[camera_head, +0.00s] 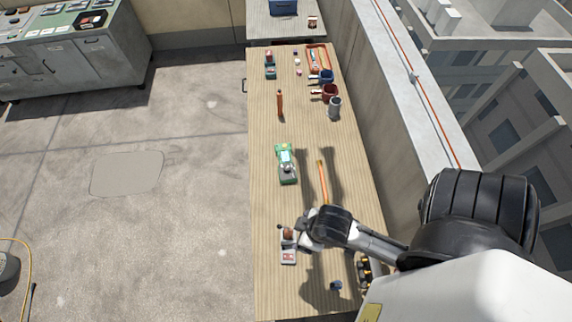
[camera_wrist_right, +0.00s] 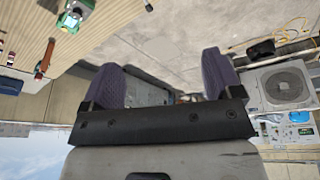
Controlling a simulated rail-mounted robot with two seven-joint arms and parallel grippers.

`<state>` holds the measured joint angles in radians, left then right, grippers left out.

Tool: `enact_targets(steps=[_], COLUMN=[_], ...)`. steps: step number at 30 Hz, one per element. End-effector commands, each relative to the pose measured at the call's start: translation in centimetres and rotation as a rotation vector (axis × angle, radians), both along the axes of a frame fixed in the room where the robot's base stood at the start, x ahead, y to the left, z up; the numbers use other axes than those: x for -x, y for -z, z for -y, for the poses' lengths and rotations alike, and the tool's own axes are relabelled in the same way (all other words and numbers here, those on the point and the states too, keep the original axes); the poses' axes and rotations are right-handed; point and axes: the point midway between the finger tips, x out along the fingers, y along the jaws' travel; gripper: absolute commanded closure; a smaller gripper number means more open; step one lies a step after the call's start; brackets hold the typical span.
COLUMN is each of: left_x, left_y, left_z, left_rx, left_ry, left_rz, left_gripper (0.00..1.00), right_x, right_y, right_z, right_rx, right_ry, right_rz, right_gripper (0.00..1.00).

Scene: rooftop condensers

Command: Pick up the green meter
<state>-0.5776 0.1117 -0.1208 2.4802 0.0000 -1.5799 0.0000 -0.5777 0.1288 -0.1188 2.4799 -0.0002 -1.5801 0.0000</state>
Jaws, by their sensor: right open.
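The green meter (camera_head: 286,165) lies on the long wooden table, left of its middle line, with a pale face and a grey part on it. A green device, which looks like the same meter, shows at the top left of the right wrist view (camera_wrist_right: 76,14). My right gripper (camera_head: 301,236) is above the near part of the table, nearer than the meter and apart from it. In the right wrist view its two purple-padded fingers (camera_wrist_right: 163,85) are spread with nothing between them. My left gripper is not in view.
An orange stick (camera_head: 322,181) lies right of the meter. A small light-coloured device (camera_head: 288,257) is close to my right gripper. Farther off are a red-brown tool (camera_head: 280,103), a grey cup (camera_head: 334,107) and an orange tray (camera_head: 319,56). A parapet (camera_head: 408,92) runs along the right.

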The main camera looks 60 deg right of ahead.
Motion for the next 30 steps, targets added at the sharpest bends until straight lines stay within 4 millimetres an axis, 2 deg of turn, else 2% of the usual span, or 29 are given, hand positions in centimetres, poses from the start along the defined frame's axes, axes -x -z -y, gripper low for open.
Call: enact_targets(steps=[1,5,11,14,17,20,23,26,29,30], left_x=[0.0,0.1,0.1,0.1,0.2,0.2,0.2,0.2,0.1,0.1], left_y=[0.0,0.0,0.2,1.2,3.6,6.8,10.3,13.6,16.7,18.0], left_z=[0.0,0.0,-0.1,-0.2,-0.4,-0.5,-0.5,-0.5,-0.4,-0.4], left_rx=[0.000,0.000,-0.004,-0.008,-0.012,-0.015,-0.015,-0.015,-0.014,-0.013], left_ry=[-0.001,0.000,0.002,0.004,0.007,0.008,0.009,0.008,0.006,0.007], left_rz=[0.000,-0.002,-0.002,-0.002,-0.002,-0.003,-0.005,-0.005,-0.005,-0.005], left_gripper=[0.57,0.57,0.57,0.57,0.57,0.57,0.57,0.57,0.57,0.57], right_x=[0.0,0.0,0.0,-1.4,-4.5,-9.2,-14.2,-18.7,-23.0,-24.7], right_y=[0.0,0.0,0.1,0.5,1.1,1.2,0.1,-1.3,-2.0,-2.2], right_z=[0.0,-0.1,-0.4,-0.4,-0.3,0.0,1.6,4.4,8.0,9.9], right_rx=[0.000,-0.002,-0.013,-0.013,-0.010,0.000,0.025,0.060,0.092,0.104], right_ry=[0.000,-0.001,0.006,0.006,0.004,0.001,0.027,0.082,0.166,0.209], right_rz=[0.000,-0.001,0.000,0.035,0.114,0.240,0.389,0.518,0.607,0.634], right_gripper=[0.10,0.00,0.00,0.00,0.00,0.00,0.00,0.00,0.00,0.00])
